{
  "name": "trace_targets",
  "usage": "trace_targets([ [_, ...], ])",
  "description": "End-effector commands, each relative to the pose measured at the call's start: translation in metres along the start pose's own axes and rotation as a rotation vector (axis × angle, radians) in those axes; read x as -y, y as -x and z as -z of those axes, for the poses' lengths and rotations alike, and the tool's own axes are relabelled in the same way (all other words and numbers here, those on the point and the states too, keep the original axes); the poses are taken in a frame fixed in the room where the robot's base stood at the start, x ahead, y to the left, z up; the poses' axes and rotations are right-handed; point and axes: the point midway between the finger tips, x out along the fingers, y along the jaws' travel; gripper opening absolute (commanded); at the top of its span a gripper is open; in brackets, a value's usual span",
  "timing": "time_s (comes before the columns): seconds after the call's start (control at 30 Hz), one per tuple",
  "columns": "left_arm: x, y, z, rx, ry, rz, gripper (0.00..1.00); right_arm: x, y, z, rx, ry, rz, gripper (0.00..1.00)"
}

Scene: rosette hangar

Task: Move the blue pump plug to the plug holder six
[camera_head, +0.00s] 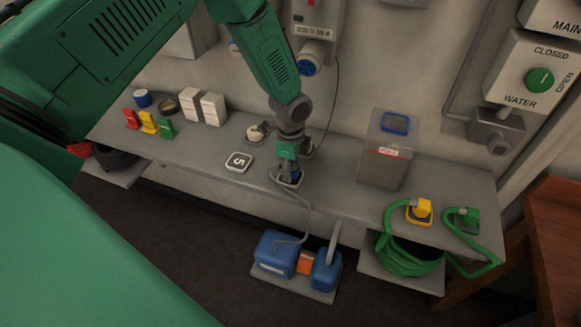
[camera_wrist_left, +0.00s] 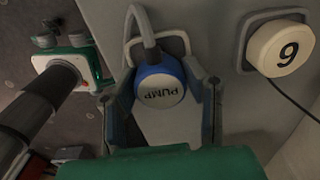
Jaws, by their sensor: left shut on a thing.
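The blue pump plug (camera_wrist_left: 160,88), a round blue body with a pale face marked PUMP, sits between the fingers of my left gripper (camera_wrist_left: 163,108) in the left wrist view. The gripper is shut on it. In the head view my left gripper (camera_head: 288,174) points down at the bench's front edge, with a little of the blue plug (camera_head: 291,177) showing below it.
A tile marked 5 (camera_head: 238,162) lies left of the gripper on the grey bench (camera_head: 335,185). A grey cable runs from the plug to the blue pump (camera_head: 277,253) below. A grey box (camera_head: 386,158) and yellow plug (camera_head: 419,211) stand to the right.

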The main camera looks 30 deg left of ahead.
Motion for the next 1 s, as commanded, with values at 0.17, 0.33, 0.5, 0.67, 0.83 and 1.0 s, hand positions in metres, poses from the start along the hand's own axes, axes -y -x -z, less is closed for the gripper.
trace_targets([
  [0.17, 0.0, 0.0, 0.0008, 0.0, 0.0, 0.0, 0.0, 0.0, 0.0002, 0.0, 0.0, 0.0, 0.0, 0.4],
  [0.33, -0.0001, 0.0001, 0.0007, 0.0, 0.0, 0.0, 0.0, 0.0001, 0.0005, -0.0001, 0.0, 0.0, 0.0, 0.4],
  [0.5, -0.0001, -0.0001, 0.0006, 0.0, 0.0, 0.0, 0.0, 0.0001, 0.0017, 0.0, 0.0, 0.0, 0.0, 0.4],
  [0.67, -0.0002, -0.0024, 0.001, 0.0, 0.0, 0.0, 0.0, 0.0001, -0.0001, -0.0001, 0.0, 0.0, 0.0, 0.4],
  [0.83, -0.0001, -0.0062, 0.0006, 0.0, 0.0, 0.0, 0.0, 0.0001, -0.0025, -0.0002, 0.0, 0.0, 0.0, 0.4],
  [1.0, -0.0001, -0.0074, 0.0006, 0.0, 0.0, 0.0, 0.6, 0.0001, -0.0032, -0.0003, 0.0, 0.0, 0.0, 0.4],
])
